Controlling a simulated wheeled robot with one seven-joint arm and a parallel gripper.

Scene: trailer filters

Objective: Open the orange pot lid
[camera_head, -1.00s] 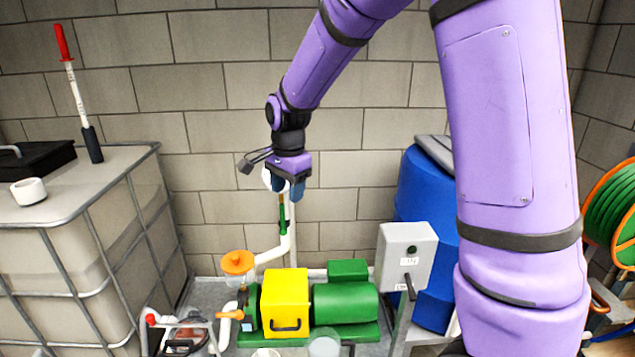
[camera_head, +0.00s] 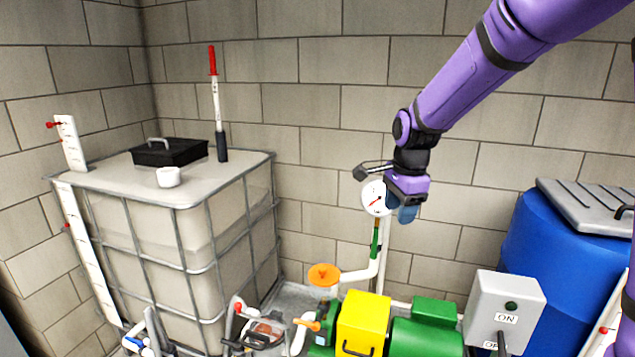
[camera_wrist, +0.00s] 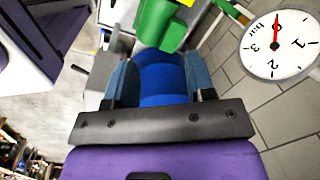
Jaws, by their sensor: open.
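The lid does not show in the wrist view.
A pressure gauge (camera_head: 376,198) on a pipe is close beside my gripper. The yellow box (camera_head: 363,318) and green motor (camera_head: 428,338) stand right of the lid. A grey switch box (camera_head: 503,305), blue barrel (camera_head: 560,260) and caged tank (camera_head: 237,250) flank the area.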

